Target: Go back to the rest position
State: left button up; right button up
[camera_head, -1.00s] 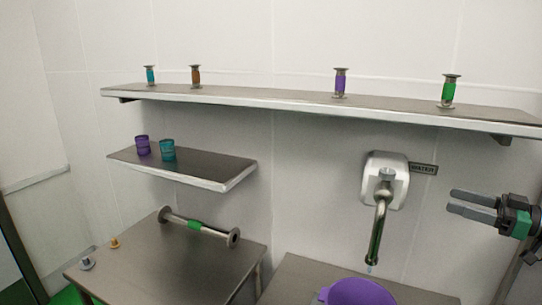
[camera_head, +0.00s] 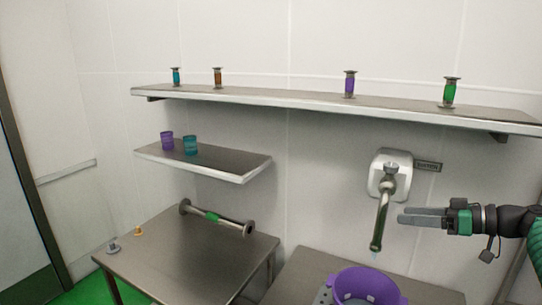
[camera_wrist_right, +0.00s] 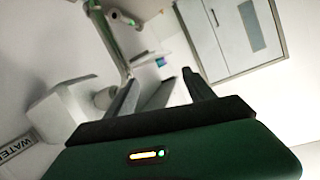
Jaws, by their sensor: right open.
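My right gripper (camera_head: 402,217) reaches in from the right in the head view, just right of the water tap (camera_head: 381,215) and above the purple bucket. It also shows in the right wrist view (camera_wrist_right: 160,84), where its fingers stand apart with nothing between them. It is open and empty. My left gripper is not in view.
A purple bucket (camera_head: 366,285) stands under the tap on the right table (camera_head: 303,280). The left table (camera_head: 165,265) bears a steel pipe (camera_head: 230,224) with a green band. Purple (camera_head: 167,141) and teal (camera_head: 190,145) cups stand on the small shelf (camera_head: 226,163). The long shelf (camera_head: 300,101) holds several coloured cylinders.

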jog(key=w+a+f+m+g+h, duration=0.1)
jog(key=a+f+g, duration=0.1)
jog(key=a+f, duration=0.4)
jog(key=a+f+m+g+h, duration=0.15)
jog(key=a+f, duration=0.25)
jog(key=a, duration=0.4)
jog(key=s+a+f+g+h, duration=0.3)
jog(key=s+a+f+h, duration=0.15)
jog(key=a+f, duration=0.4)
jog(key=s+d+f+m+h, duration=0.1)
jog(key=s+f+m+h, duration=0.1)
jog(key=s+f, duration=0.5)
jog(key=s+d+f+m+h, duration=0.1)
jog(key=s+f, duration=0.6)
jog(key=s, duration=1.1)
jog(key=shift+s+d+f+m+h, duration=0.3)
jog(key=shift+d+m+h, duration=0.1)
jog(key=shift+m+h, duration=0.5)
jog(key=shift+w+d+f, duration=0.1)
jog(key=shift+d, duration=0.15)
